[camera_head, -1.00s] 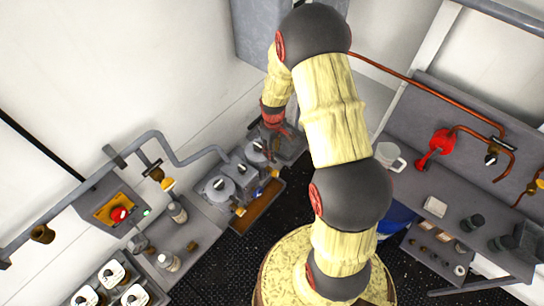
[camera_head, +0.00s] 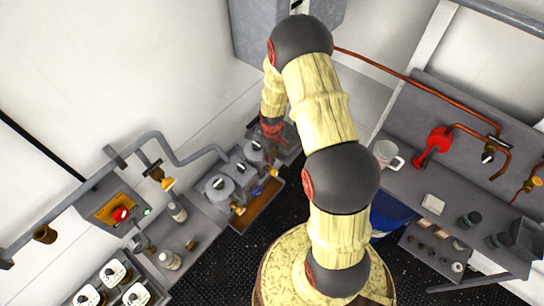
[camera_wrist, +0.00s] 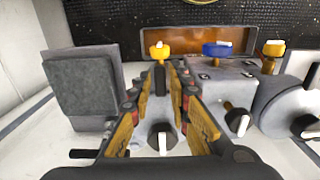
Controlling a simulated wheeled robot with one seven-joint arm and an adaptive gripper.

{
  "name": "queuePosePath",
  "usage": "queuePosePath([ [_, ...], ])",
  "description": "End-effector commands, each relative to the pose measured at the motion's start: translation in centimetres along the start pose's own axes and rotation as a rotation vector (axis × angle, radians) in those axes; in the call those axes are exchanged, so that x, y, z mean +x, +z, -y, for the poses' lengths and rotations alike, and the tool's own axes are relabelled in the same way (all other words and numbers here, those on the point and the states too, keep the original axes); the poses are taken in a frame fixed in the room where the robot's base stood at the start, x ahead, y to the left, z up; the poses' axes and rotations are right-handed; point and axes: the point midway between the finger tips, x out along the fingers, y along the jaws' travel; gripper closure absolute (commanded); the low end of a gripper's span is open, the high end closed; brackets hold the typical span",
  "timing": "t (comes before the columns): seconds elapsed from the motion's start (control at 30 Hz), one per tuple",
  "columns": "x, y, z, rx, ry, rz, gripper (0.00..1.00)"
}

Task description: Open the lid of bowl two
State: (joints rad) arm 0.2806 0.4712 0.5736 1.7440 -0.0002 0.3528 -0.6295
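Three grey lidded bowls with black-and-white knobs stand in a row: a near one (camera_head: 219,187), a middle one (camera_head: 240,171) and a far one (camera_head: 254,151). No bowl number is readable, so I cannot tell which is bowl two. My gripper (camera_head: 271,133) is beside and over the far bowl, partly blurred there. In the wrist view my gripper (camera_wrist: 169,76) has its two fingers apart with nothing clamped between them. A lid knob (camera_wrist: 162,138) shows between the fingers; another knob (camera_wrist: 237,122) lies to their right. Contact with the lid cannot be told.
Yellow (camera_wrist: 159,51), blue (camera_wrist: 216,48) and orange (camera_wrist: 273,49) tap handles line the bowls' front, by a brown tray (camera_wrist: 190,40). A grey block (camera_wrist: 85,85) stands left of the fingers. A grey pipe (camera_head: 190,158) runs along the wall behind the bowls.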

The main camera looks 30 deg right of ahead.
Motion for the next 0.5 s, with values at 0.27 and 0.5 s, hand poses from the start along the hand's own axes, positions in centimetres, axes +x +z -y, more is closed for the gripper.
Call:
queuePosePath([
  [0.27, -0.01, 0.00, 0.00, 0.000, 0.000, 0.000, 0.99],
  [0.5, -0.01, -0.01, 0.00, 0.000, 0.000, 0.000, 1.00],
])
